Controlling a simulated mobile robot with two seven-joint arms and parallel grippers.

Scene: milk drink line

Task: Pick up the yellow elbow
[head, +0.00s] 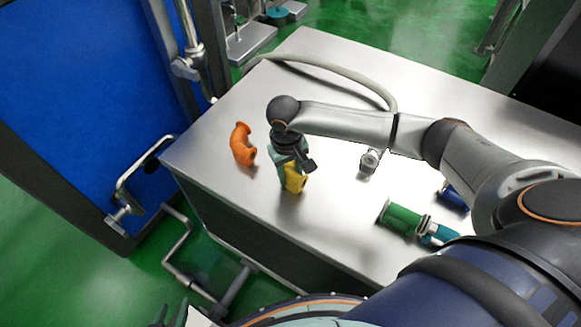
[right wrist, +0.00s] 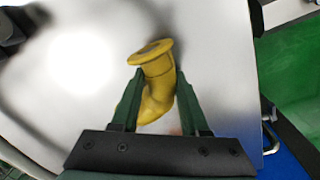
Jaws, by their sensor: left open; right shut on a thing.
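The yellow elbow (head: 295,181) is near the front left edge of the metal table (head: 330,236). My right gripper (head: 294,168) reaches down from above and is shut on it. In the right wrist view the yellow elbow (right wrist: 157,85) sits between the two green fingers, its flanged end past the fingertips (right wrist: 155,80). I cannot tell whether it touches the table top. My left gripper (head: 172,316) shows only in part at the bottom edge of the head view, below the table, open.
An orange elbow (head: 241,145) lies just left of the yellow one. A small metal fitting (head: 370,161), a green cylinder (head: 400,217), a teal part (head: 438,232) and a blue part (head: 453,198) lie to the right. A grey hose (head: 330,68) crosses the back. The front middle of the table is clear.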

